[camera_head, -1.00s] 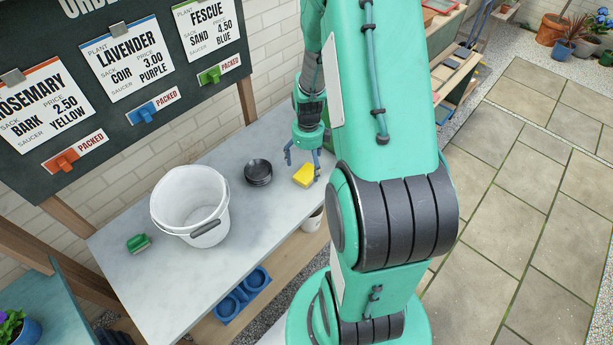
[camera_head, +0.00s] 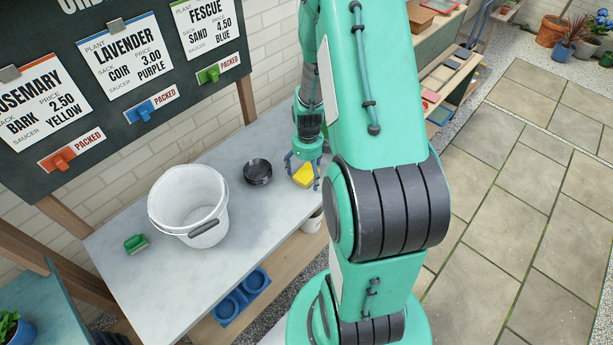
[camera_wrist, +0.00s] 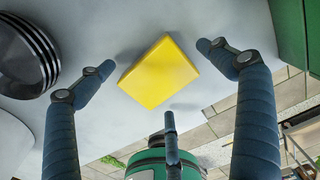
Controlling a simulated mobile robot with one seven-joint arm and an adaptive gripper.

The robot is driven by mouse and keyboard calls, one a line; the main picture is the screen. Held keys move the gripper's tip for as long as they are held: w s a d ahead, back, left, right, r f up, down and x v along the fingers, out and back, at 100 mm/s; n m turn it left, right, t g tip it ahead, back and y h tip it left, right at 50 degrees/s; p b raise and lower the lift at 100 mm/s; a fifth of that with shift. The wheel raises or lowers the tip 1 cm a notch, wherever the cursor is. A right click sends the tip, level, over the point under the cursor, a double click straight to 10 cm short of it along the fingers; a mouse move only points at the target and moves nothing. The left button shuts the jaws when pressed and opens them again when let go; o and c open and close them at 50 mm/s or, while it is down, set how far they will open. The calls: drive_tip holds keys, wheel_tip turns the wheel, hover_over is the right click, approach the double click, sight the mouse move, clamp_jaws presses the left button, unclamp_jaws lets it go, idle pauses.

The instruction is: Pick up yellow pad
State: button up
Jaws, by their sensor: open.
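The yellow pad (camera_head: 304,175) lies on the grey table top near its right end. In the wrist view the yellow pad (camera_wrist: 159,73) is a plain square block, turned at an angle. My gripper (camera_head: 303,178) is over the pad, with its fingers pointing down around it. In the wrist view my gripper (camera_wrist: 160,85) is open, with fingers to the left and right of the pad and a third finger below it. Gaps show between the fingertips and the pad, and nothing is held.
A stack of black saucers (camera_head: 258,171) stands on the table left of the pad. A white bucket (camera_head: 190,205) and a green-handled brush (camera_head: 135,243) are farther left. Blue saucers (camera_head: 240,295) sit on the lower shelf. An order board (camera_head: 120,75) stands behind the table.

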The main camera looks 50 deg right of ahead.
sight(308, 173)
idle(0.4)
drive_tip(key=c, duration=1.6)
drive_tip(key=shift+o, duration=0.2)
drive_tip(key=shift+r, duration=0.1)
drive_tip(key=shift+r+p, duration=0.3)
drive_tip(key=shift+r, duration=0.45)
wheel_tip(308, 173, up, 2)
drive_tip(key=shift+r+p, duration=0.2)
drive_tip(key=shift+p, duration=0.2)
drive_tip(key=s+a+r+p, duration=0.1)
drive_tip(key=s+a+p, duration=0.1)
drive_tip(key=s+a, duration=0.7)
drive_tip(key=s, duration=0.4)
drive_tip(key=shift+a, duration=0.1)
